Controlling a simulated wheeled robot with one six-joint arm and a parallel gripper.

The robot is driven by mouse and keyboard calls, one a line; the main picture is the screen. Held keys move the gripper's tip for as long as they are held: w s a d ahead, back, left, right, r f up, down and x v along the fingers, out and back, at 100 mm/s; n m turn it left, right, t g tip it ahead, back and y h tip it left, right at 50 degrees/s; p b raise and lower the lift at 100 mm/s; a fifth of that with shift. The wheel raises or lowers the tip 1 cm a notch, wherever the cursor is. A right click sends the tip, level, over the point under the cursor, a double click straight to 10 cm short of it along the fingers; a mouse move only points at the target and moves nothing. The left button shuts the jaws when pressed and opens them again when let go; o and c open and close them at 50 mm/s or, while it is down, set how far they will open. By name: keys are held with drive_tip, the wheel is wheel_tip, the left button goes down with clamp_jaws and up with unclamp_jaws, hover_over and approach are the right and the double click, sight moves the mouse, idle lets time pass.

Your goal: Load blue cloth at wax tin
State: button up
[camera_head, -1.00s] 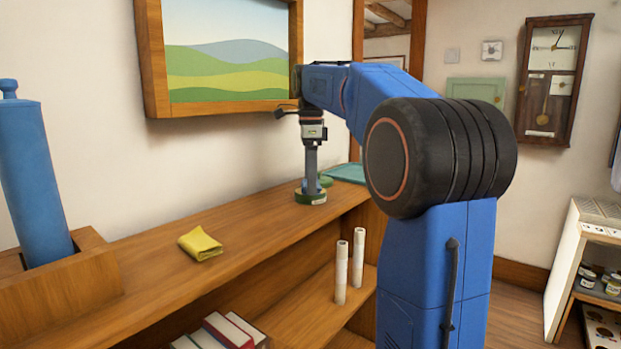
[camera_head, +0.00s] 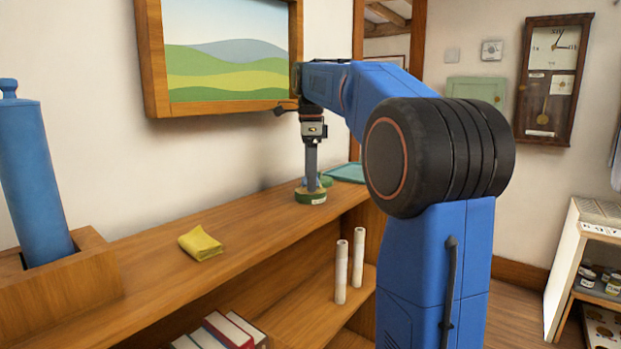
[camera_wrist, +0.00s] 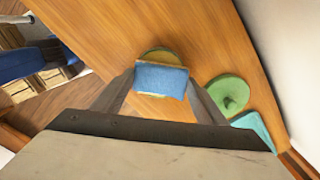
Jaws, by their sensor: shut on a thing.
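My gripper (camera_head: 312,186) points down over the far end of the wooden shelf top. In the wrist view my gripper (camera_wrist: 160,88) is shut on a folded blue cloth (camera_wrist: 161,79), which spans the space between the two fingers. A round tin (camera_wrist: 160,56) with a yellowish inside shows just beyond the cloth and partly under it. In the head view the tin (camera_head: 310,197) is dark green with a pale label, directly below my gripper. I cannot tell whether the cloth touches the tin. A green round lid with a knob (camera_wrist: 229,94) lies beside the tin.
A teal flat item (camera_head: 347,172) lies behind the lid. A folded yellow cloth (camera_head: 201,243) lies nearer on the shelf top (camera_head: 255,220). A blue cylinder (camera_head: 32,170) stands in a wooden box at left. A framed picture (camera_head: 228,95) hangs on the wall above.

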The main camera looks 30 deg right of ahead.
drive_tip(key=shift+r, duration=3.2)
